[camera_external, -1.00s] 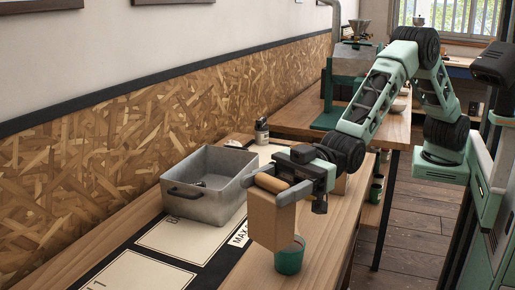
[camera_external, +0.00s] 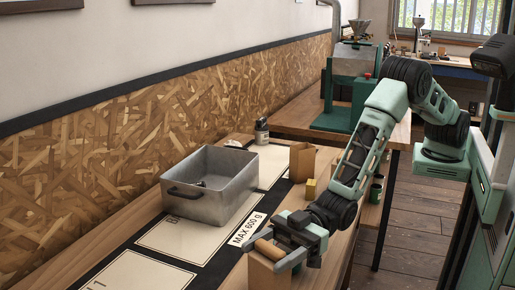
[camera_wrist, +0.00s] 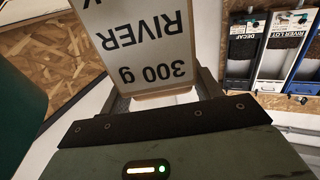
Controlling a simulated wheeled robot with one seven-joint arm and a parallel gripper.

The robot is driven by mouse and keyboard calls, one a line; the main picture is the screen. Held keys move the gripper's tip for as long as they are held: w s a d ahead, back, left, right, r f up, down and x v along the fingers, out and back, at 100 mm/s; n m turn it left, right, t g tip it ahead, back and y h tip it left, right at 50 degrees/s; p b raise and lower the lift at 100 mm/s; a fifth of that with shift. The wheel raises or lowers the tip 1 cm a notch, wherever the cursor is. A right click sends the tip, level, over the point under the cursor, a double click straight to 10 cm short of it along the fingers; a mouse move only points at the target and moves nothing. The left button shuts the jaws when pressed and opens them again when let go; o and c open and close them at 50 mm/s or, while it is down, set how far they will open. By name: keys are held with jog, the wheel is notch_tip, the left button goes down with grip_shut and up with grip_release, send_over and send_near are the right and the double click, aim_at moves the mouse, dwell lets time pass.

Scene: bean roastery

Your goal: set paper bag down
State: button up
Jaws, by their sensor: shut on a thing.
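The brown paper bag (camera_external: 262,274) has a rolled top and is in the lower middle of the external view. My gripper (camera_external: 276,252) is shut on its upper part. The bag's lower end is cut off by the picture edge, so I cannot tell whether it touches the counter. In the wrist view the bag's white label (camera_wrist: 140,40) reads "RIVER 300 g" upside down, between my gripper's fingers (camera_wrist: 160,95).
A grey metal bin (camera_external: 212,185) stands on the counter beside a "MAX 600 g" label (camera_external: 249,229). Pale marked panels (camera_external: 180,240) lie in front. Dispensers (camera_wrist: 270,50) show in the wrist view.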

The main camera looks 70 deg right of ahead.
jog(key=shift+f, duration=0.65)
jog(key=shift+f, duration=0.15)
jog(key=o, duration=1.5)
jog(key=b+v, duration=0.2)
jog(key=v, duration=1)
